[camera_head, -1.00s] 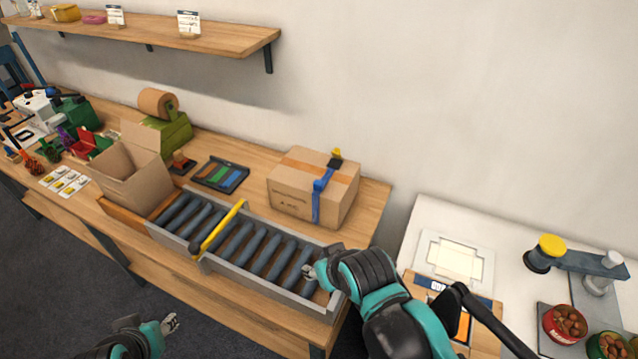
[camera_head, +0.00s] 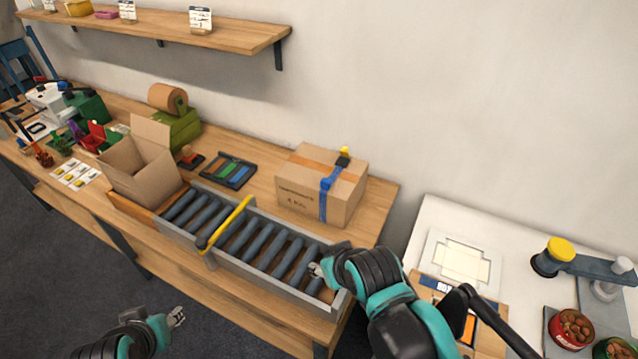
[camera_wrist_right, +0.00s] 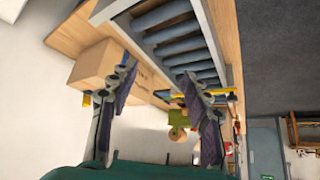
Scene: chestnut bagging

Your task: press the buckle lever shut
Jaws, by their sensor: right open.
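A closed cardboard box (camera_head: 300,187) stands on the bench with a blue strap (camera_head: 324,205) around it. A dark buckle (camera_head: 342,161) sits on its top at the strap, with a small yellow lever (camera_head: 344,151) sticking up. The box also shows in the right wrist view (camera_wrist_right: 90,65). My right gripper (camera_head: 315,269) is open and empty over the near right end of the roller conveyor, in front of and below the box; its two fingers are spread in the wrist view (camera_wrist_right: 159,72). My left gripper (camera_head: 177,316) is low at the front, away from the bench; its jaws are too small to read.
The roller conveyor (camera_head: 213,265) with a yellow bar (camera_head: 231,222) runs along the bench front. An open carton (camera_head: 140,172) and a tray of coloured strips (camera_head: 229,171) stand left of the box. A shelf (camera_head: 170,33) hangs above. A white table (camera_head: 425,222) is at right.

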